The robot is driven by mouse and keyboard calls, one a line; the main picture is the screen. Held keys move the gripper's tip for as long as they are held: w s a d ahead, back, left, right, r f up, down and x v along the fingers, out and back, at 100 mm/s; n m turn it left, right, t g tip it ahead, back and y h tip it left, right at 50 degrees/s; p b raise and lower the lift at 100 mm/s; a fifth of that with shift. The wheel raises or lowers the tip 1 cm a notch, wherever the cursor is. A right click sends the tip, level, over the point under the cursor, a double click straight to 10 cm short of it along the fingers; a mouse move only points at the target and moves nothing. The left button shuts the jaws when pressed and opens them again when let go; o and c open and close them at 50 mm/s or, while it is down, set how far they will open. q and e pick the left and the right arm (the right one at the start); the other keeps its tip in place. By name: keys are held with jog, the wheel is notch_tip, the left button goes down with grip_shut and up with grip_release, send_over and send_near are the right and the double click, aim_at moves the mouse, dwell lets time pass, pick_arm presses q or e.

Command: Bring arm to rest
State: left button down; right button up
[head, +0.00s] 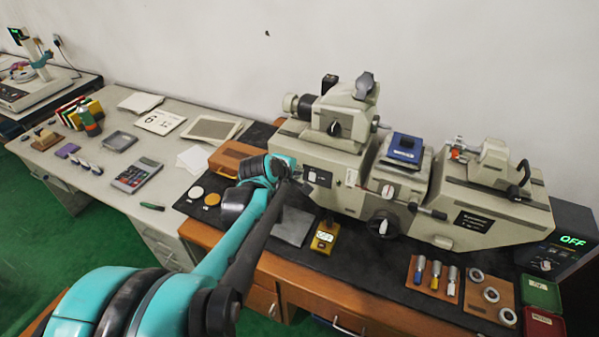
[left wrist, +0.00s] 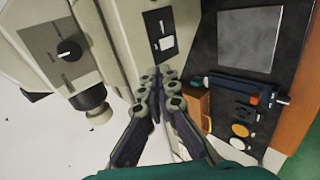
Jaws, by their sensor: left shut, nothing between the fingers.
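My left arm (head: 240,225) reaches in from the lower left, teal and black. Its gripper (head: 300,184) is by the front left of the large beige measuring machine (head: 345,170), near a dark switch panel. In the left wrist view the gripper's fingers (left wrist: 160,78) are together with nothing between them, just below the switch panel (left wrist: 160,35). I cannot tell whether they touch the machine. Bearing rings (head: 491,295) lie on a wooden board at the right, away from the gripper. My right gripper is not in view.
A wooden box (head: 236,158) stands beside the arm's wrist. A grey plate (head: 292,226) and a yellow block (head: 325,237) lie on the black mat in front of the machine. A display box (head: 570,240) reading OFF is at the far right. A calculator (head: 137,175) lies on the left desk.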

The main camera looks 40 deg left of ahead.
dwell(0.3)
pick_arm(q)
jog(key=s+d+f+m+g+h+b, duration=0.1)
jog(key=s+d+f+m+b, duration=0.4)
jog(key=d+m, duration=0.5)
jog(key=s+d+f+m+g+h+b, duration=0.1)
jog(key=s+d+f+m+b, duration=0.4)
jog(key=d, duration=0.8)
jog(key=s+f+m, duration=0.3)
jog(key=m, duration=0.2)
jog(key=shift+s+b, duration=0.2)
jog(key=shift+b, duration=0.1)
